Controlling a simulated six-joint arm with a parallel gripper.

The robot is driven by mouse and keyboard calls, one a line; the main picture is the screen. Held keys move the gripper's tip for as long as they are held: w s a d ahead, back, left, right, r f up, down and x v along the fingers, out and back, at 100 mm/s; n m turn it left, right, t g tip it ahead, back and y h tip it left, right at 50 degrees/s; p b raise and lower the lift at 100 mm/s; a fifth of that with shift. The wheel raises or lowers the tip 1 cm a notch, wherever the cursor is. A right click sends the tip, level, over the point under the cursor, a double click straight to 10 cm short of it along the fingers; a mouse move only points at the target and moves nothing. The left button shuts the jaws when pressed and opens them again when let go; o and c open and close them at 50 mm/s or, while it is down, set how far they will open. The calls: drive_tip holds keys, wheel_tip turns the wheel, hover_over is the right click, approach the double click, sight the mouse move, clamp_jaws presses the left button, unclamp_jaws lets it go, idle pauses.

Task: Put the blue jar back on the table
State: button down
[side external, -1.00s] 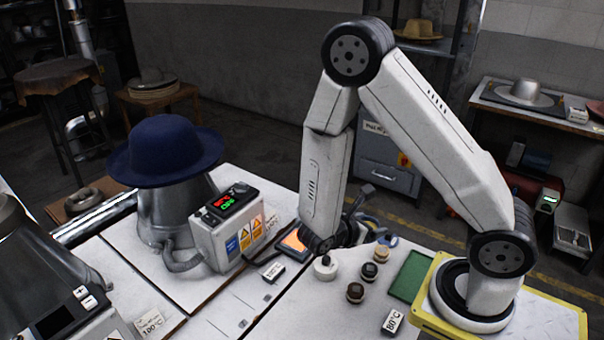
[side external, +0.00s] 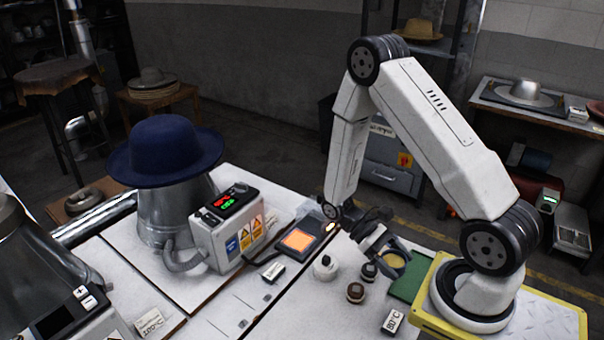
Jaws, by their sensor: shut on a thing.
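My gripper (side external: 392,256) is low over the right part of the white table, next to the green mat. Its fingers are shut around a small round thing with a tan face (side external: 393,262). The fingers cover most of its side, so I cannot tell its colour or whether it is the blue jar. I cannot tell whether it touches the table. Two small dark jars, a nearer one (side external: 355,293) and a farther one (side external: 369,271), stand on the table left of my gripper. A white-topped jar (side external: 325,268) stands farther left. No jar shows clearly as blue.
A dark device with a glowing orange plate (side external: 299,240) lies behind the jars. The green mat (side external: 408,287) is right of them. An 80°C card (side external: 392,321) stands in front. The control box (side external: 238,228) and blue hat (side external: 166,150) are at left.

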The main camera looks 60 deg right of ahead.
drive_tip(key=m+y, duration=0.2)
drive_tip(key=a+m+y, duration=0.1)
drive_tip(key=shift+w+a+f+t, duration=0.1)
drive_tip(key=shift+w+f+t, duration=0.2)
drive_tip(key=shift+w+t, duration=0.1)
drive_tip(key=w+a+m+t+y, duration=0.1)
drive_tip(key=w+m+t+y, duration=0.25)
drive_tip(key=m+y, duration=0.25)
drive_tip(key=m+t, duration=1.4)
drive_tip(key=t, duration=0.2)
hover_over(343, 250)
drive_tip(key=f, duration=0.2)
drive_tip(key=shift+y, duration=0.4)
drive_tip(key=shift+f, duration=2.1)
drive_tip(key=shift+f, duration=1.75)
drive_tip(key=shift+f, duration=0.15)
